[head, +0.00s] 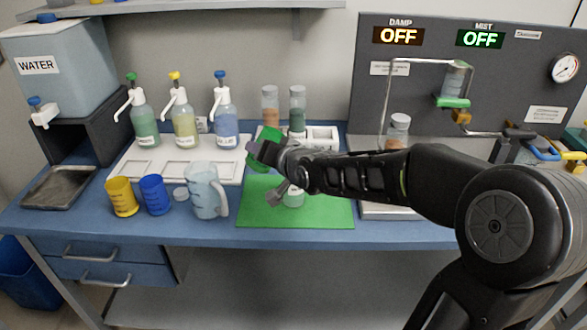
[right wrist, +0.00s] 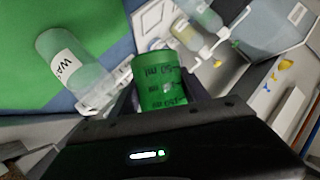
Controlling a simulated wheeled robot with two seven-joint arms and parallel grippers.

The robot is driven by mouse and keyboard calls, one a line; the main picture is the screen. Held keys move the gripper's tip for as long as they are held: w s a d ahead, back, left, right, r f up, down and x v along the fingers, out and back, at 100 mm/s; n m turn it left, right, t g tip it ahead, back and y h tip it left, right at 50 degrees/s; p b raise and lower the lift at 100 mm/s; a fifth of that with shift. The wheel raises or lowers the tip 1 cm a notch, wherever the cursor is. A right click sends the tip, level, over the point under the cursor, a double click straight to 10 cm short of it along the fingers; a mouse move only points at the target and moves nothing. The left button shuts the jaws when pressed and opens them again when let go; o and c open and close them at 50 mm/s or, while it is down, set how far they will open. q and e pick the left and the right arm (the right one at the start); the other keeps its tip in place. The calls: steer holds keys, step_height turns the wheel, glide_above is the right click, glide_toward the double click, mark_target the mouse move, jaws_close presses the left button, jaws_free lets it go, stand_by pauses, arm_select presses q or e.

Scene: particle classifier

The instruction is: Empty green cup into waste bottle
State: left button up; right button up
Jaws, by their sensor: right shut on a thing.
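The green cup (head: 270,137) is held above the back-left part of the green mat, partly hidden by my gripper. My right gripper (head: 256,151) is shut on it. In the right wrist view the green cup (right wrist: 158,78) sits between the fingers, with dark volume marks on its wall. Its contents are not visible. A clear bottle (head: 293,196) stands on the green mat, mostly hidden behind my right arm. In the right wrist view this bottle (right wrist: 82,76) has a white label starting "WA" and is apart from the cup. My left gripper is not in view.
A yellow cup (head: 122,198), a blue cup (head: 155,195) and a clear jug (head: 206,192) stand left of the green mat (head: 332,213). Pump bottles (head: 184,116) stand behind on a white tray. Two capped vials (head: 297,113) stand in a rack behind my gripper.

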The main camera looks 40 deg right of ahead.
mark_target(258, 166)
steer(key=shift+a+f+b, duration=0.1)
steer(key=shift+f+b, duration=0.45)
steer(key=shift+b, duration=0.05)
steer(key=shift+a+r, duration=0.1)
steer(key=shift+r, duration=0.2)
steer(key=shift+a+f+n+p, duration=0.2)
steer(key=shift+f+n+p, duration=0.25)
steer(key=shift+p, duration=0.65)
steer(key=p, duration=0.2)
steer(key=a+n+h+p, duration=0.1)
steer(key=f+p, duration=0.1)
steer(key=p, duration=0.1)
steer(key=shift+w+a+n+g+h+p, duration=0.25)
steer(key=shift+a+n+g+h+p, duration=0.05)
steer(key=shift+a+n+h, duration=0.1)
steer(key=shift+w+a+f+n+h+p, duration=0.1)
steer(key=shift+a+f+n+h+p, duration=0.35)
steer(key=shift+f+n+h+p, duration=0.15)
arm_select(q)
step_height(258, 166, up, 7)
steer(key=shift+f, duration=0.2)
arm_select(e)
steer(key=shift+a+f+n, duration=0.1)
steer(key=shift+a+n, duration=0.05)
steer(key=shift+n, duration=0.2)
